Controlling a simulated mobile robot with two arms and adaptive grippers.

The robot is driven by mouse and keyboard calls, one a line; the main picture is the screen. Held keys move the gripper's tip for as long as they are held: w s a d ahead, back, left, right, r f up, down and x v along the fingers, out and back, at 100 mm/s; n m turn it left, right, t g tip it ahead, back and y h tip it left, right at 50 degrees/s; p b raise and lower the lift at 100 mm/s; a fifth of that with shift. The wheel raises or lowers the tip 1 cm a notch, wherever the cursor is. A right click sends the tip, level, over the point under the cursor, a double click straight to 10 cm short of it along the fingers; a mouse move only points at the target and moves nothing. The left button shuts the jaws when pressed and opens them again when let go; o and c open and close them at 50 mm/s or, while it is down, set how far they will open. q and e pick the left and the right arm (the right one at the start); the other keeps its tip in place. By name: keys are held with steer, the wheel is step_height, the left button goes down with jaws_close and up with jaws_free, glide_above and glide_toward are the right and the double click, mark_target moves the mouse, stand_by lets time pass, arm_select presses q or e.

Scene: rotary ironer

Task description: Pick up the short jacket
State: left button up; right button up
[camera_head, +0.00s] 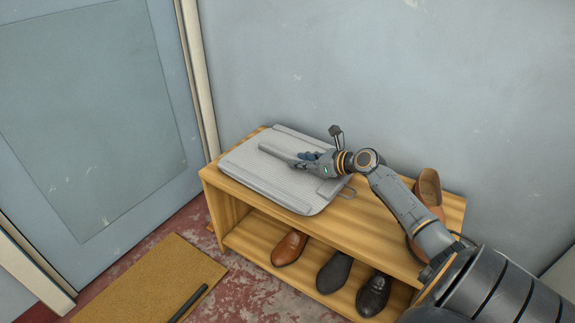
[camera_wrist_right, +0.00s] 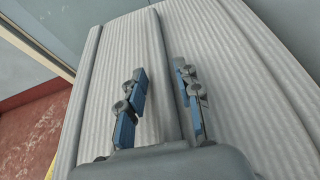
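A flat grey ribbed piece, which I take to be the short jacket (camera_head: 270,185), lies folded on top of a wooden shoe bench (camera_head: 232,187). A raised strip runs along its middle, and it fills most of the right wrist view (camera_wrist_right: 235,60). My right gripper (camera_head: 304,158) is low over the middle of the jacket. In the right wrist view its blue-padded fingers (camera_wrist_right: 160,105) stand apart, one on each side of the raised strip. I cannot tell whether they touch it. My left gripper is not in view.
A brown shoe (camera_head: 429,190) stands on the bench top at the right, behind my arm. Several shoes, including a brown one (camera_head: 289,248) and a black one (camera_head: 373,296), are on the lower shelf. A tan mat (camera_head: 150,285) lies on the floor. A wall is close behind.

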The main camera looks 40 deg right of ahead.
jaws_close()
steer(key=shift+r, duration=0.1)
steer(key=shift+r, duration=0.1)
